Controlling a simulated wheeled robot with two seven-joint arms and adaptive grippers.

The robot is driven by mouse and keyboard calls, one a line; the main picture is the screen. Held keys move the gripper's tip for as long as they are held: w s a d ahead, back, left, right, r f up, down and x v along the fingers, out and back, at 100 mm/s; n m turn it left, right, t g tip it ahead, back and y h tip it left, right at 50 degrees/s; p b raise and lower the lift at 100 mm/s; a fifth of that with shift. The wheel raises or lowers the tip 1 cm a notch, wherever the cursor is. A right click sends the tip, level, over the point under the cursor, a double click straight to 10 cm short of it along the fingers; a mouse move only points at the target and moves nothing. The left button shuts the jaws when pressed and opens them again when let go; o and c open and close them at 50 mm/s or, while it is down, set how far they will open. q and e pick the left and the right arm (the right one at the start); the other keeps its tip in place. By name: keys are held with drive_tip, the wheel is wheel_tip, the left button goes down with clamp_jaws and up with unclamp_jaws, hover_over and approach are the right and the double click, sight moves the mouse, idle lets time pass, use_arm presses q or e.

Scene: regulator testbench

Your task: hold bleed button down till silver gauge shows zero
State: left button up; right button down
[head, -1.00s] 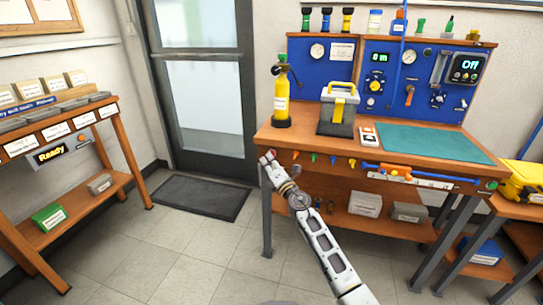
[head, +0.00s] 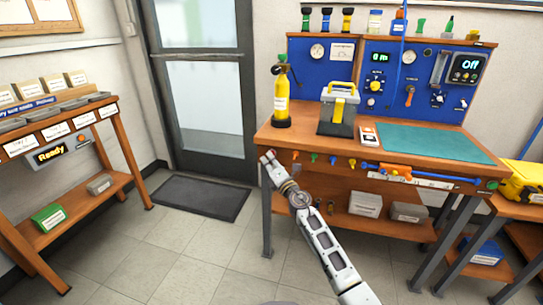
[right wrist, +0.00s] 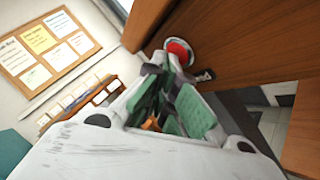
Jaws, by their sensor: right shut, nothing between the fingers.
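A red round button (right wrist: 179,50) in a pale ring sits on the wooden bench in the right wrist view, just beyond my fingertips. I cannot tell whether the fingers touch it or whether it is pressed. My right gripper (right wrist: 166,76) is shut and empty, with green pads. In the head view my right gripper (head: 267,157) is at the bench's left front corner, and it hides the button there. A round white-faced gauge (head: 317,51) is on the left blue panel, and another gauge (head: 409,57) is on the right panel. Their needles are too small to read. My left gripper is out of view.
The wooden workbench (head: 283,134) holds a yellow bottle (head: 281,97), a grey toolbox (head: 336,115) and a green mat (head: 435,142). Small coloured pieces (head: 332,160) line its front edge. A shelf unit (head: 112,149) stands at left.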

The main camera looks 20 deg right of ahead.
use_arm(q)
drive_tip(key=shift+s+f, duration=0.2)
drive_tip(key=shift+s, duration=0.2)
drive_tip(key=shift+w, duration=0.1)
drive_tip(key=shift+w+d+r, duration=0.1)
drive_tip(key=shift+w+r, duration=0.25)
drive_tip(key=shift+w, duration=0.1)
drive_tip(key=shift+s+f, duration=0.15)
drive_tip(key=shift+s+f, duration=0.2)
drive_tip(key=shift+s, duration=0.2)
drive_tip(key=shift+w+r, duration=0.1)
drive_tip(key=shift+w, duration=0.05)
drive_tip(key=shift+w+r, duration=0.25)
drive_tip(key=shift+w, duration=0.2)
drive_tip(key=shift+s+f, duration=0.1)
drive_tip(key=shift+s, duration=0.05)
